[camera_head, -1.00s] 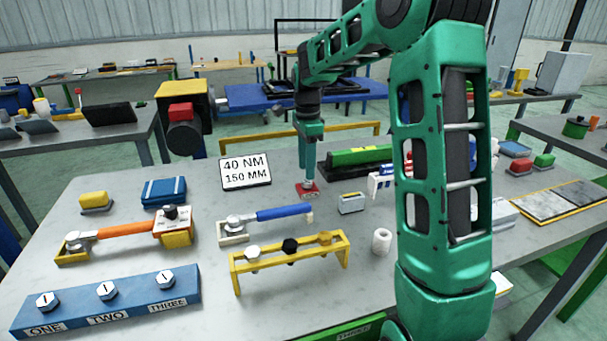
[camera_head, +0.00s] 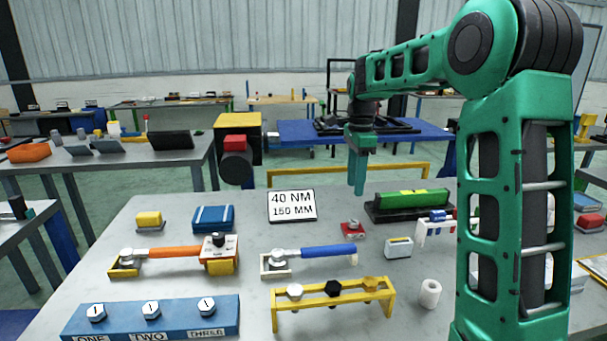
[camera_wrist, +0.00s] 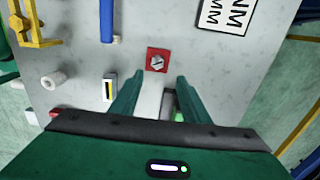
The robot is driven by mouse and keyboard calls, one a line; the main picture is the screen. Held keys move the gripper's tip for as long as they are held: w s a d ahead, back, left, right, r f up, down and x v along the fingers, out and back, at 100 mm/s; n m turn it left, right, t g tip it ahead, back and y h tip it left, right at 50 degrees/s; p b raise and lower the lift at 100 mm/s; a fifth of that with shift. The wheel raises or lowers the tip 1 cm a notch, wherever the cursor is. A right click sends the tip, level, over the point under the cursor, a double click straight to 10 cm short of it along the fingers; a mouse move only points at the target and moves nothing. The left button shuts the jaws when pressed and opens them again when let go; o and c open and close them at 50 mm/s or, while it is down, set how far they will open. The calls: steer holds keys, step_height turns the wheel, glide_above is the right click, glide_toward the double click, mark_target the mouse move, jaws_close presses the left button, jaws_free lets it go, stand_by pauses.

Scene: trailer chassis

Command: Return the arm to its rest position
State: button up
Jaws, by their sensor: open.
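My gripper (camera_head: 356,180) hangs fingers down above the far part of the grey workbench (camera_head: 180,258), in front of the yellow rail. It is open and empty. A small red block with a metal bolt head (camera_head: 352,230) sits on the bench below and apart from the fingers. It also shows in the wrist view (camera_wrist: 157,60). My green arm rises at the right of the head view and reaches across to the left.
A black holder with a green level (camera_head: 412,199) lies right of the gripper. A sign reading 40 NM 150 MM (camera_head: 292,206) stands left. Blue and orange wrenches, a yellow bolt rack (camera_head: 330,298) and a white ring (camera_head: 430,293) lie nearer. Air above the bench is clear.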

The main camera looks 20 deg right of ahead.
steer(key=s+d+n, duration=0.3)
steer(key=s+n, duration=0.4)
steer(key=s, duration=1.3)
steer(key=s+f+n, duration=0.2)
steer(key=s, duration=0.4)
steer(key=s+a+f+n, duration=0.1)
steer(key=s+f+n, duration=0.1)
steer(key=s, duration=0.4)
steer(key=s+a+f+n, duration=0.1)
steer(key=s+f+n, duration=0.1)
steer(key=s+f, duration=0.2)
steer(key=shift+s+f+n, duration=0.15)
steer(key=shift+s+n, duration=0.25)
steer(key=shift+s, duration=0.95)
steer(key=shift+w, duration=0.15)
steer(key=shift+w+f, duration=0.25)
steer(key=shift+w, duration=0.35)
steer(key=shift+s, duration=0.1)
